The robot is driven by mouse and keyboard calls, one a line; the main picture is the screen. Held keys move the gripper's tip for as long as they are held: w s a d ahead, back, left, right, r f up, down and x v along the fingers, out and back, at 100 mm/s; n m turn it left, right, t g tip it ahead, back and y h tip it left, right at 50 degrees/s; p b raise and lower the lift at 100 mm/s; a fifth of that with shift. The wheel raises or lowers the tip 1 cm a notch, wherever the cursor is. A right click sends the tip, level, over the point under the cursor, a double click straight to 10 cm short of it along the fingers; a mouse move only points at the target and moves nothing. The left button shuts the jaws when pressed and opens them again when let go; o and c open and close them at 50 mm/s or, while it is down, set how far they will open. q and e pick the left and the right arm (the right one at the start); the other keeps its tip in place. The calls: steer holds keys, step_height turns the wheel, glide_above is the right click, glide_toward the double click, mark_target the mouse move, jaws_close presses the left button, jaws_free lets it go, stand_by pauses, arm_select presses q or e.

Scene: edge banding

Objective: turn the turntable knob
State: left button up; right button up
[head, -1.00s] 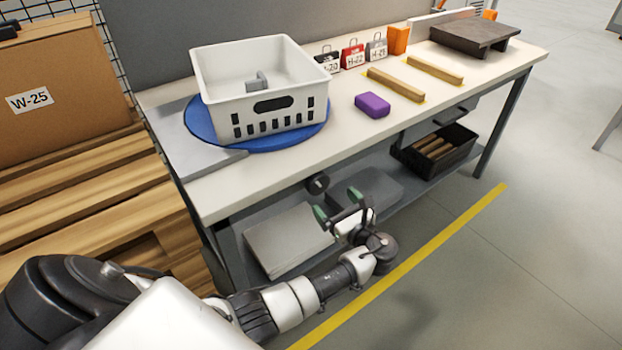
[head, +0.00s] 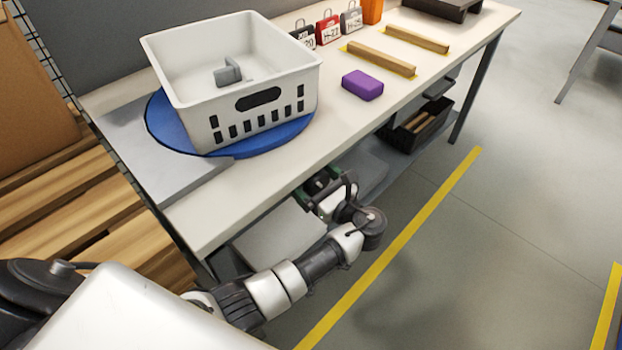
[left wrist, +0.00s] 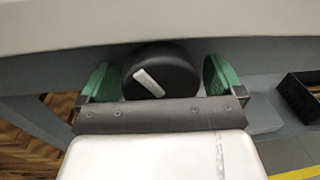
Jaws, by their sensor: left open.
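The turntable knob (left wrist: 172,66) is a round black dial with a white pointer bar, under the front edge of the workbench. The pointer tilts from upper left to lower right in the left wrist view. My left gripper (left wrist: 160,78) is open, with one green finger pad on each side of the knob. Small gaps seem to show between pads and knob. In the head view my left gripper (head: 322,188) is at the bench's front edge and mostly covers the knob. The blue turntable (head: 168,128) carries a white basket (head: 236,118) with a grey piece inside. My right gripper is out of view.
The bench top (head: 290,160) overhangs the gripper closely. A purple block (head: 362,85), wooden strips (head: 381,58) and tagged weights stand on it. A black bin (head: 424,128) is on the lower shelf. The pallet (head: 70,215) is at left; open floor lies right.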

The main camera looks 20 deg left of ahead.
arm_select(q)
steer(key=shift+d, duration=0.1)
steer(key=shift+c, duration=0.4)
steer(key=c, duration=0.8)
steer(key=shift+n+b, duration=0.3)
steer(key=shift+n, duration=1.9)
steer(key=shift+c, duration=0.2)
steer(key=o, duration=0.9)
